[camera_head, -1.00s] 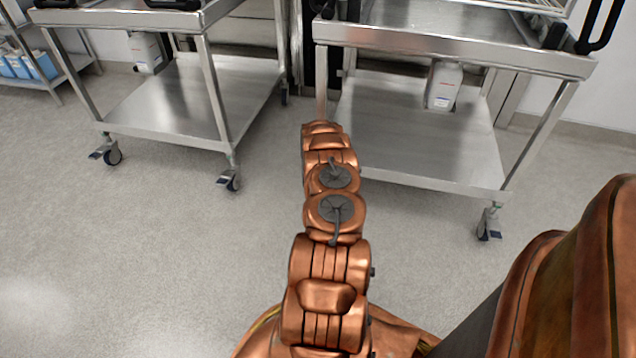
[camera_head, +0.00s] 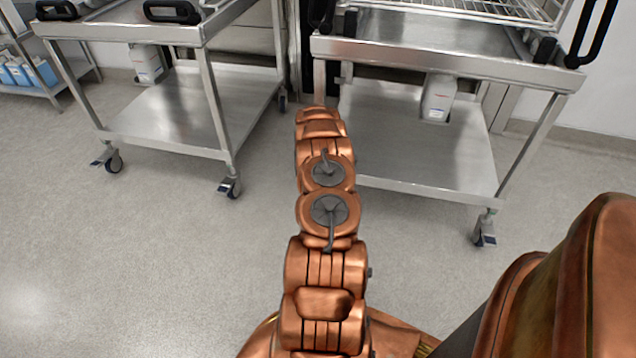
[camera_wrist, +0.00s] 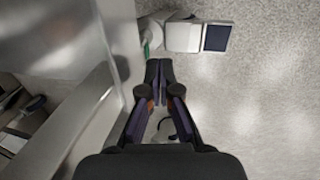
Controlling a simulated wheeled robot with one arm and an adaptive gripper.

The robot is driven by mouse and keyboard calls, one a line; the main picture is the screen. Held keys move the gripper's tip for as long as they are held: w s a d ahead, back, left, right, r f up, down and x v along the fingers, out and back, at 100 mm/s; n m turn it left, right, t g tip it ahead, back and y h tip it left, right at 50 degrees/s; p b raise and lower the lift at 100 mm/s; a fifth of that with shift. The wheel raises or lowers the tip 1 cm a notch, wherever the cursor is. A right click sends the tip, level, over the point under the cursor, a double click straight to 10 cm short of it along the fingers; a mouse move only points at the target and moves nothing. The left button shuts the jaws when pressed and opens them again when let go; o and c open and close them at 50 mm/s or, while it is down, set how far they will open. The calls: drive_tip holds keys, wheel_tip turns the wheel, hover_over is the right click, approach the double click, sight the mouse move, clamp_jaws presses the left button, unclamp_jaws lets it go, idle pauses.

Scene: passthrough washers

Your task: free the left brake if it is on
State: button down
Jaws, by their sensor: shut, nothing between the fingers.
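My gripper (camera_wrist: 160,68) is shut and empty in the wrist view. Its fingertips point at a caster with a green band on its stem (camera_wrist: 147,48). A brake pedal (camera_wrist: 184,37) with a dark blue pad (camera_wrist: 216,38) sticks out to the right, just beyond the fingertips. I cannot tell whether they touch, or whether the brake is on. In the head view my arm hides my gripper and the front left caster of the right cart (camera_head: 415,185). That cart's front right caster (camera_head: 485,230) shows a dark blue brake pad.
The left cart (camera_head: 165,140) stands apart, with braked casters at its front corners (camera_head: 230,187) (camera_head: 107,160). A white bottle (camera_head: 439,97) stands on the right cart's lower shelf. A cart leg and shelf edge (camera_wrist: 75,120) lie close left of my gripper. Open floor (camera_head: 150,270) lies in front.

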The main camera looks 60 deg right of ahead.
drive_tip(key=v, duration=0.3)
drive_tip(key=d+p+v, duration=0.1)
drive_tip(key=v, duration=0.1)
drive_tip(key=shift+w+a+r, duration=0.1)
drive_tip(key=shift+r, duration=0.1)
